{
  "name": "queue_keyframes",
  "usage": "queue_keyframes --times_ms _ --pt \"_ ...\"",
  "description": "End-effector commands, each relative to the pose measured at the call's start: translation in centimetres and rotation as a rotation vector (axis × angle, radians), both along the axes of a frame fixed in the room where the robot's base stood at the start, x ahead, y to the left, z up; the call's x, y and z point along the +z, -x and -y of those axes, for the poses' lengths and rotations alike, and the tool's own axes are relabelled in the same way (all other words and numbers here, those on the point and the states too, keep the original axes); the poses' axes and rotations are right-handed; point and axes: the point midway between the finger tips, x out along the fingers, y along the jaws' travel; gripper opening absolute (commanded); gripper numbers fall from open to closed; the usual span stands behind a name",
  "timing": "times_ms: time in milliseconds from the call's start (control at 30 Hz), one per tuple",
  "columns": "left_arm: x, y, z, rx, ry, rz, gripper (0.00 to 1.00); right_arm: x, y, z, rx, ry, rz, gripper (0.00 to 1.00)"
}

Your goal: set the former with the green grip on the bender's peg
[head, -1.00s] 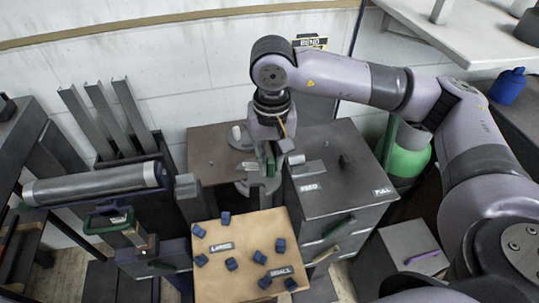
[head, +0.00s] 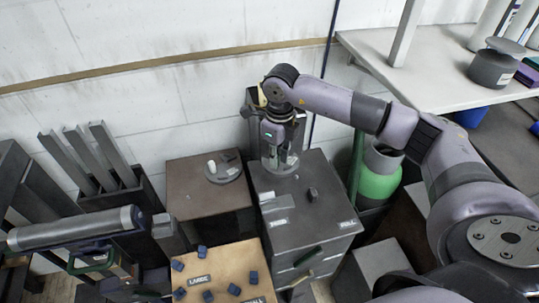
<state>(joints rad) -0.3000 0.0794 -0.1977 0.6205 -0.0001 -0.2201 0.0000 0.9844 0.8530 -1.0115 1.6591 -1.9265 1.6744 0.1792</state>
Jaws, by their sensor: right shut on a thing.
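My right gripper (head: 276,148) is shut on the former with the green grip (head: 281,163). The former is a grey disc under the fingers, which largely hide its grip. It is over the back left part of a dark grey cabinet top (head: 280,238), which looks like the bender. I cannot tell whether the disc touches the top. A small dark stub (head: 312,194), perhaps the peg, stands on this top to the right and in front of the disc, apart from it.
Another grey disc with a white grip (head: 211,166) lies on the brown table (head: 190,198) to the left. A tan board with blue blocks (head: 235,289) is in front. A green cylinder (head: 378,173) stands to the right, below a pale shelf (head: 420,90).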

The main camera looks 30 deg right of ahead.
Motion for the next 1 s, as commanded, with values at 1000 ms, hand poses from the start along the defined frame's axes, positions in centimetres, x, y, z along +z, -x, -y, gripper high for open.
queue_keyframes --times_ms 1000 --pt "1.3 0.1 0.1 -0.003 0.001 -0.001 0.40 -3.7 -0.8 4.4 -0.736 0.016 -0.011 0.00"
